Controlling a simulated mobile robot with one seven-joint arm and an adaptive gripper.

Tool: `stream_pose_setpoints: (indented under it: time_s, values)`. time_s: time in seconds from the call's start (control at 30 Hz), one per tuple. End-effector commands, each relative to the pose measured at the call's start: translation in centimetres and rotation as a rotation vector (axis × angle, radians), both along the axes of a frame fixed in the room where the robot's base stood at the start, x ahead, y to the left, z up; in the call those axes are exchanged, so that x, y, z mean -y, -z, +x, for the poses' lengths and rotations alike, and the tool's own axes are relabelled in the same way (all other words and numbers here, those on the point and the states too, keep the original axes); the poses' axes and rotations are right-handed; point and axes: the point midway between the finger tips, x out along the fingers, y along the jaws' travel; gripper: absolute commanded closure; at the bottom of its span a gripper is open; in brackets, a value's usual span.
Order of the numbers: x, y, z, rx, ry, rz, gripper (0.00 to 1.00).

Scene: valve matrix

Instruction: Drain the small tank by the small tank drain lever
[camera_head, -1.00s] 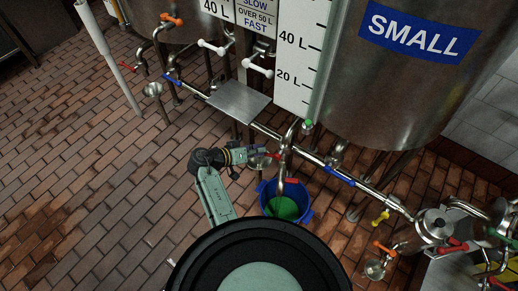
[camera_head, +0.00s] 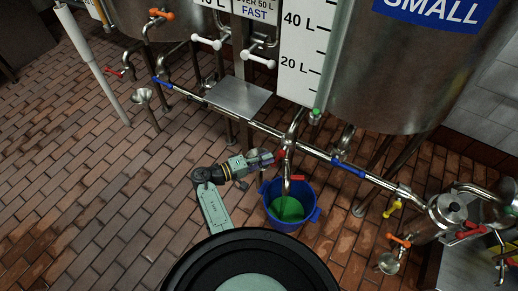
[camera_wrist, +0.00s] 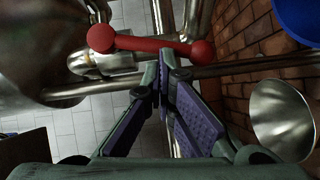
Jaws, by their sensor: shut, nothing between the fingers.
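The small tank (camera_head: 400,70), with a blue SMALL label, stands at the upper right in the head view. A red lever (camera_wrist: 150,43) with ball ends lies across the upper part of the wrist view, on a metal valve. My gripper (camera_wrist: 163,78) is shut and empty, its tips just below the lever in that view; I cannot tell whether they touch it. In the head view my gripper (camera_head: 274,159) is beside the drain pipe, left of and above the blue bucket (camera_head: 272,210). No label identifies the drain lever.
The bucket holds green liquid. A long pipe with a blue lever (camera_head: 349,169) runs behind my gripper. A metal funnel (camera_wrist: 283,120) is close on the right in the wrist view. A metal plate (camera_head: 238,97) sits above the pipe.

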Motion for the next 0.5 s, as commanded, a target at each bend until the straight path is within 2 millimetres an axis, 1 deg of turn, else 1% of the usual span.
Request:
stream_pose_setpoints:
  time_s: [0.03,0.2,0.5]
  values:
    - [0.21,0.33,-0.01,-0.015,0.001,-0.023,1.0]
    - [0.53,0.56,-0.25,-0.061,0.001,-0.089,1.0]
    - [0.82,0.65,-0.41,-0.096,0.001,-0.138,1.0]
